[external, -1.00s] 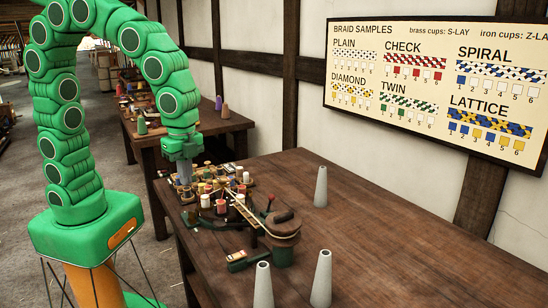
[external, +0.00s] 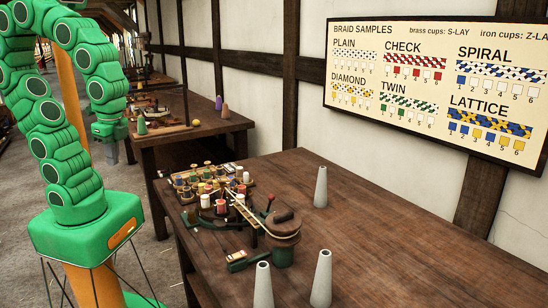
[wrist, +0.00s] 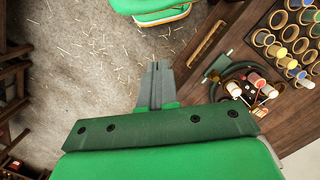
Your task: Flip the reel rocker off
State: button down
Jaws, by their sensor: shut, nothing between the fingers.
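A small green box with a pale switch on top, which looks like the reel rocker (external: 237,262), lies near the front left edge of the near table, beside the green reel stand (external: 283,255). Which way its rocker is tipped is too small to tell. In the wrist view, a green block that may be the same box (wrist: 216,68) lies at the table's edge, right of my fingers. My gripper (external: 111,155) hangs left of the tables, well away from the box. In the wrist view my gripper (wrist: 155,68) is shut and empty, over the floor.
A board of coloured bobbins (external: 208,180) stands behind the reel. Grey cones (external: 320,187) stand on the near table (external: 400,225), whose right part is mostly clear. A second table (external: 190,137) behind carries cones and a yellow ball (external: 196,122).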

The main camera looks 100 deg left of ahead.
jog(key=shift+s, duration=0.6)
jog(key=c, duration=1.7)
grip_release()
jog(key=shift+s+f, duration=0.1)
jog(key=shift+s, duration=0.15)
jog(key=shift+o, duration=1.1)
jog(key=shift+w+n, duration=0.1)
jog(key=shift+n, duration=0.2)
jog(key=o, duration=0.5)
jog(key=w+n, duration=0.1)
jog(key=w, duration=0.2)
jog(key=w+n, duration=0.1)
jog(key=w, duration=0.3)
jog(key=w+n, duration=0.1)
jog(key=w, duration=0.2)
jog(key=shift+w+a, duration=0.25)
jog(key=shift+w, duration=0.05)
jog(key=n+t, duration=0.2)
jog(key=n, duration=0.4)
send_over(236, 255)
notch_tip(236, 255, down, 15)
jog(key=shift+w+d, duration=0.1)
jog(key=shift+f, duration=3.8)
